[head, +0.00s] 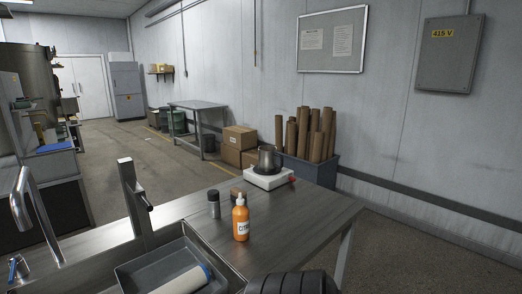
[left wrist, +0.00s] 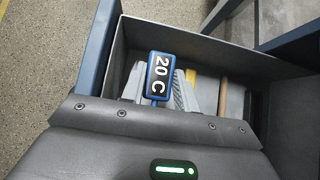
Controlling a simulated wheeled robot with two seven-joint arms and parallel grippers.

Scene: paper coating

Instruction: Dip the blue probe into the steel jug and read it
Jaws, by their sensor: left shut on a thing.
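The blue probe (left wrist: 160,73) shows in the left wrist view, with a black display that reads 20 C. My left gripper (left wrist: 160,92) is shut on it; the grey fingers lie on both sides below the display. The probe's lower part is hidden. Behind it is an open grey box or drawer (left wrist: 128,38). The steel jug (head: 268,158) stands upright on a white, plate-like device (head: 267,179) at the far end of the steel table in the head view. The probe and the left gripper are not seen in the head view. My right gripper is in neither view.
An orange bottle (head: 240,222) and a dark-capped grey bottle (head: 214,205) stand on the steel table (head: 300,220), nearer than the jug.

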